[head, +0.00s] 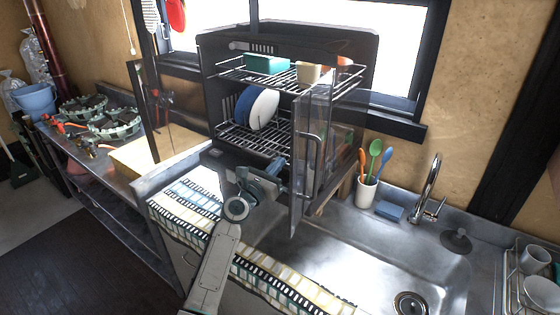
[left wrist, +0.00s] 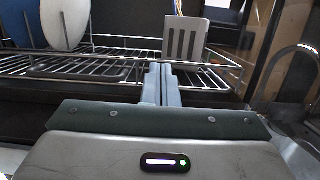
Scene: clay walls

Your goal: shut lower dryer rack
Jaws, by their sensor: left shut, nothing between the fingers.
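The dish dryer (head: 366,50) stands open behind the counter, with glass doors (head: 310,150) swung out on both sides. Its lower rack (head: 262,146) is a wire shelf holding a blue plate and a white plate (head: 263,108). In the left wrist view the lower rack (left wrist: 110,62) spans the frame, with a grey slotted holder (left wrist: 184,40) on it. My left gripper (head: 277,167) is shut and empty at the rack's front. Its fingertips (left wrist: 160,70) overlap the front wires; contact cannot be told. The gripper hides part of the rack's front. My right gripper is not in view.
The upper rack (head: 340,84) juts out above, holding a teal container (head: 267,63) and a tan one (head: 308,73). The right glass door with its handle stands close beside my left gripper. A utensil cup (head: 366,192) and a tap (head: 432,190) are right.

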